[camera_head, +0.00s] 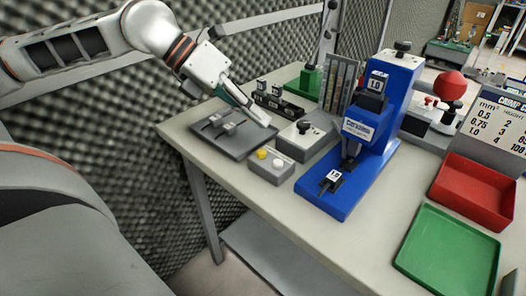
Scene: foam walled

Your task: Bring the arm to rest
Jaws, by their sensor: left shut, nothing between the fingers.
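My left arm comes in from the upper left, bent at a white and orange joint. My left gripper (258,116) is shut and empty. In the picture it overlaps the right part of a dark grey plate (238,145) with small fittings on it, at the table's left end. Whether it touches the plate or hovers above it, I cannot tell. A large grey and white link in the lower left foreground is part of my own body. My right gripper is not in view.
A blue press (345,195) stands mid-table. Before the plate sits a button box (271,165); a grey box with a black knob (306,138) is beside it. Red (474,190) and green (447,252) trays lie at the right. Dark foam wall (215,75) stands behind the arm.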

